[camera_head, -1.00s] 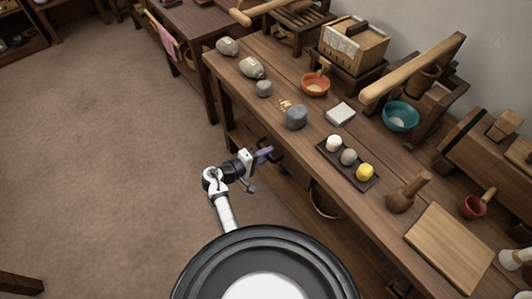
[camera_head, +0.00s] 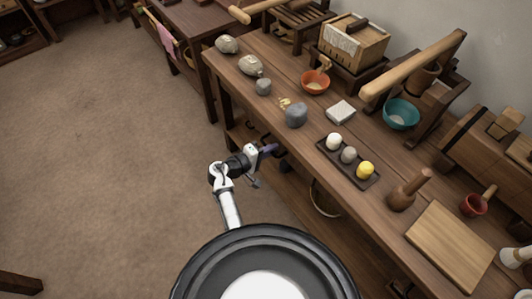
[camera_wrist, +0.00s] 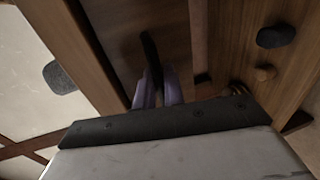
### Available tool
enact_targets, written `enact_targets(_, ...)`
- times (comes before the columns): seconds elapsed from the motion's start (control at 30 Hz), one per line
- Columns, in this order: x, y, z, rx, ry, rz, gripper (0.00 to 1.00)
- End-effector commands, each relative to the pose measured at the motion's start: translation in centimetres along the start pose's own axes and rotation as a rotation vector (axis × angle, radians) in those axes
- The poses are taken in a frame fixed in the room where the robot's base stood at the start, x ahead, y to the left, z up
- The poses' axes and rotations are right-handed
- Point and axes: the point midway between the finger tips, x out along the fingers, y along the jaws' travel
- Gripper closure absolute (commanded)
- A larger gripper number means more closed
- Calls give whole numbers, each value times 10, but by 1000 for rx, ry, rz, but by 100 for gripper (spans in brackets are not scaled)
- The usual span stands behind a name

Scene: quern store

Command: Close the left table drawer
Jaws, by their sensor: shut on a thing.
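The long wooden table (camera_head: 310,140) runs diagonally across the head view. My gripper (camera_head: 272,150), with purple fingers, is at the table's front side, below the tabletop edge. In the wrist view the fingers (camera_wrist: 158,88) are shut on a dark, thin bar handle (camera_wrist: 151,50). Behind the handle is a brown wooden drawer front (camera_wrist: 118,30). In the head view the tabletop and my gripper hide most of the drawer, so how far it stands out cannot be told.
Several stones, including a grey one (camera_head: 296,115), stand on the tabletop near its front edge. A basket (camera_head: 322,203) sits below the table. The floor (camera_head: 100,170) at left is clear.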

Motion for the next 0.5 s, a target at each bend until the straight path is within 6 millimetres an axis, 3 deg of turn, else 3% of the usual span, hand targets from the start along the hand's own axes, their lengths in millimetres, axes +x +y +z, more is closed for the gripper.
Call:
enact_targets(0.07,8,1,0,2,-1,1,100)
enact_targets(0.3,10,3,0,3,0,2,100)
enact_targets(0.33,10,3,0,3,0,2,85)
enact_targets(0.4,10,3,0,3,0,2,76)
enact_targets(0.5,9,3,0,2,0,1,75)
